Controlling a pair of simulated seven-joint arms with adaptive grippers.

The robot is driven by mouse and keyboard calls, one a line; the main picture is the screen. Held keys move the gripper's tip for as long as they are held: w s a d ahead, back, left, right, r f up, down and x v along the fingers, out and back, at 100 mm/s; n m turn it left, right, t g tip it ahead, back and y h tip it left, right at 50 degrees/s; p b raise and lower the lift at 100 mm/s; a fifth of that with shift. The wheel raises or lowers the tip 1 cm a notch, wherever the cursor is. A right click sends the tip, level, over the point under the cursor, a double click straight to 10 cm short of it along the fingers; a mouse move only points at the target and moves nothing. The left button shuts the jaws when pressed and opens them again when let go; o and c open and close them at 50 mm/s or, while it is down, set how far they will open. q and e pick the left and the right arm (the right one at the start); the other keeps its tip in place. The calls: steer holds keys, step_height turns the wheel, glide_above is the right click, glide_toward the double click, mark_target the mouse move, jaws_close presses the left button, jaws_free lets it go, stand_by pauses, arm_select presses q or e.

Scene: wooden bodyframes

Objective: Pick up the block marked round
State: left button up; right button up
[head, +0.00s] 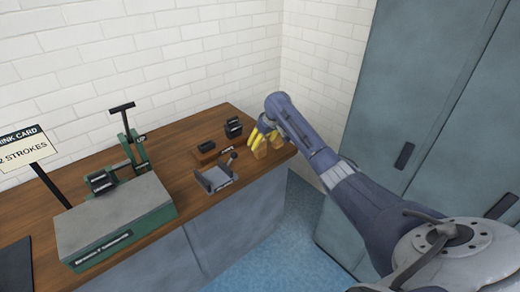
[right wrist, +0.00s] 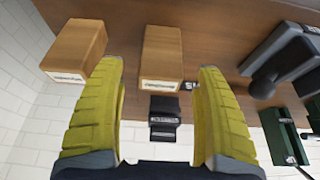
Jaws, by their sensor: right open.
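Two wooden blocks with white labels show in the right wrist view. One block (right wrist: 163,52) lies between my open fingers, beyond their tips or level with them; I cannot tell which. The other block (right wrist: 76,45) is to the left, outside the left finger. The label print is too small to read, so I cannot tell which is marked round. In the head view, my right gripper (head: 264,138) has yellow fingers over the wooden blocks (head: 260,153) at the counter's right end. It is open and holds nothing. My left gripper is not in view.
A green press (head: 115,215) stands on the wooden counter (head: 180,150), with a card sign (head: 27,146) at left. A grey metal fixture (head: 217,180), a small brown block with a dark top (head: 207,148) and a dark holder (head: 233,128) stand near the blocks. Tall cabinets (head: 405,110) are at right.

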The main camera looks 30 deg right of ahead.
steer(key=shift+x, duration=2.6)
steer(key=shift+w, duration=0.2)
steer(key=shift+c, duration=0.4)
steer(key=c, duration=1.3)
